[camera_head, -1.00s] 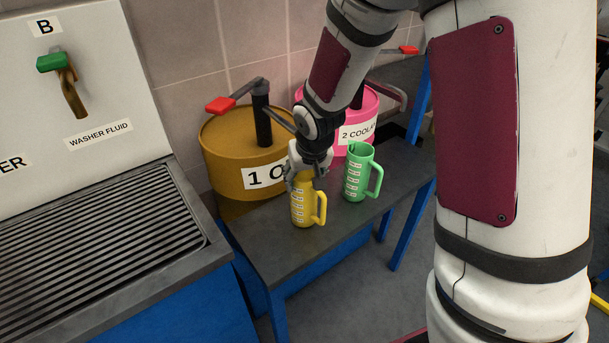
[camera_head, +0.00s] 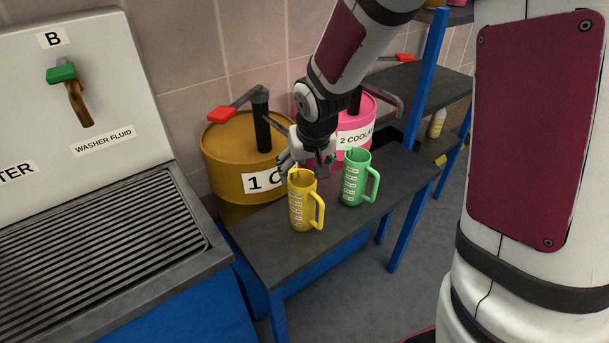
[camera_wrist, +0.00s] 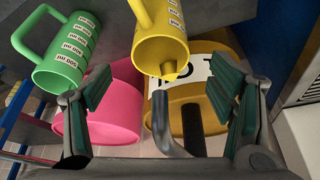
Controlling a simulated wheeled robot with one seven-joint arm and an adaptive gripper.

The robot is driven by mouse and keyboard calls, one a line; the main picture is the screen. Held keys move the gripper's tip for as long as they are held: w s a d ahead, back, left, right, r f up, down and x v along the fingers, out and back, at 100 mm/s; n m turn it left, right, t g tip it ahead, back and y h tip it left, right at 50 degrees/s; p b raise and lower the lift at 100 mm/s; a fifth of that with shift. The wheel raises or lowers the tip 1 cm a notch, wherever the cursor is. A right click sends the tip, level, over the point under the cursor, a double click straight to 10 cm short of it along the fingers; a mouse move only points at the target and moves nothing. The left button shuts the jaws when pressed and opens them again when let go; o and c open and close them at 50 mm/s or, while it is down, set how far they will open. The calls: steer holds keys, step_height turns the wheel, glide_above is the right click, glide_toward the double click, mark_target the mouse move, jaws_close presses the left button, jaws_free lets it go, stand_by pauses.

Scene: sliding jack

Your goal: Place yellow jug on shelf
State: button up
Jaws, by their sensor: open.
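The yellow jug (camera_head: 302,203) stands upright on a dark grey shelf (camera_head: 262,245), its handle to the right. My gripper (camera_head: 308,170) is open and empty, just above and behind the jug's top in the head view. In the wrist view, my gripper's padded fingers (camera_wrist: 165,100) are spread wide. The yellow jug (camera_wrist: 160,45) lies beyond them, between the two fingers in the picture, with its spout toward me. I cannot tell whether a finger touches it.
A green jug (camera_head: 355,180) stands just right of the yellow one. An orange-brown drum (camera_head: 225,150) and a pink drum (camera_head: 368,108) with pump levers stand behind. A washer-fluid sink (camera_head: 90,230) is on the left. Blue posts (camera_head: 410,225) and a farther rack shelf (camera_head: 430,82) are on the right.

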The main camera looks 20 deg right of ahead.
steer(key=v, duration=0.6)
steer(key=shift+r+p, duration=0.3)
steer(key=shift+p, duration=0.15)
steer(key=s+r, duration=0.5)
steer(key=s, duration=0.8)
steer(key=s+r+g, duration=0.1)
steer(key=s+r, duration=0.4)
steer(key=s, duration=0.9)
steer(key=shift+d+r+n, duration=0.2)
steer(key=shift+d+n, duration=0.2)
steer(key=shift+d, duration=0.05)
steer(key=shift+r, duration=0.1)
step_height(320, 180, up, 3)
steer(key=shift+r+t+p, duration=0.1)
steer(key=shift+t+p, duration=0.2)
steer(key=shift+p, duration=0.95)
